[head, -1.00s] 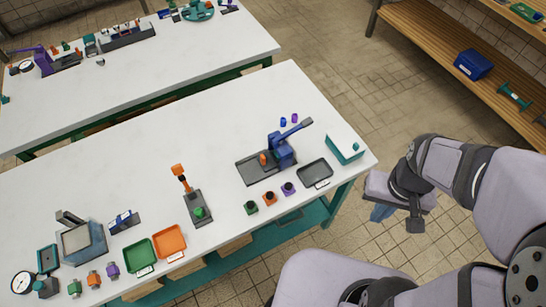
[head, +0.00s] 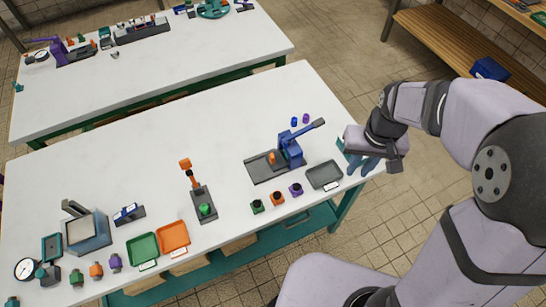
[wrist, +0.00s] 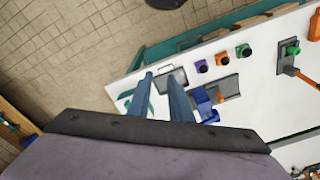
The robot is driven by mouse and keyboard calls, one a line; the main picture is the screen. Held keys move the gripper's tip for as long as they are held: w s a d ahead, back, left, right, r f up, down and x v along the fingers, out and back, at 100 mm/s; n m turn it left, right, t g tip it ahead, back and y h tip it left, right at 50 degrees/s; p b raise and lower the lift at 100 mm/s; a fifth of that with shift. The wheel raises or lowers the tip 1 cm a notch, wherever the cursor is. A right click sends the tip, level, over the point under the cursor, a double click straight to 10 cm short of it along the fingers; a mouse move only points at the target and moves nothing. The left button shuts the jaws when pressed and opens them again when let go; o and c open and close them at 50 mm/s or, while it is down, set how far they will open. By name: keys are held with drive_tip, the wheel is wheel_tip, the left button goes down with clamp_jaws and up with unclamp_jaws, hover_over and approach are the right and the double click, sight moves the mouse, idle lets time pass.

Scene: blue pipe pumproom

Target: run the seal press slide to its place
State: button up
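A blue press (head: 289,150) with a raised lever stands on a dark grey base plate (head: 258,172) near the right end of the front table. A small orange piece (head: 272,158) stands on that plate, left of the press. I cannot tell for certain which part is the slide. The press also shows in the wrist view (wrist: 205,103), with the orange piece (wrist: 221,97) beside it. My gripper (head: 362,167), with blue fingers, is over the table's right end, to the right of the press and apart from it. In the wrist view the fingers (wrist: 161,76) are parted with nothing between them.
A dark grey tray (head: 324,176) lies between press and gripper. Green, orange and purple blocks (head: 277,198) stand in front. An orange-levered device (head: 203,205) with a green knob stands left. A teal-and-white box (head: 341,145) is mostly hidden behind my gripper. The table's back middle is clear.

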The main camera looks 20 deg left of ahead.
drive_tip(key=w+a+f+n+b, duration=0.1)
drive_tip(key=w+a+f+n, duration=0.15)
drive_tip(key=a, duration=0.55)
drive_tip(key=w+a+f+n+b, duration=0.15)
drive_tip(key=w+a, duration=0.25)
drive_tip(key=a, duration=0.4)
drive_tip(key=n+b, duration=0.1)
drive_tip(key=n, duration=0.1)
hover_over(272, 155)
drive_tip(key=f, duration=0.4)
drive_tip(key=a+f, duration=0.1)
drive_tip(key=f, duration=0.1)
drive_tip(key=shift+s+d+f+b, duration=0.15)
drive_tip(key=shift+d+b, duration=0.15)
drive_tip(key=shift+d, duration=0.2)
drive_tip(key=shift+f, duration=0.2)
drive_tip(key=shift+f+p, duration=1.3)
drive_tip(key=shift+f, duration=2.15)
clamp_jaws()
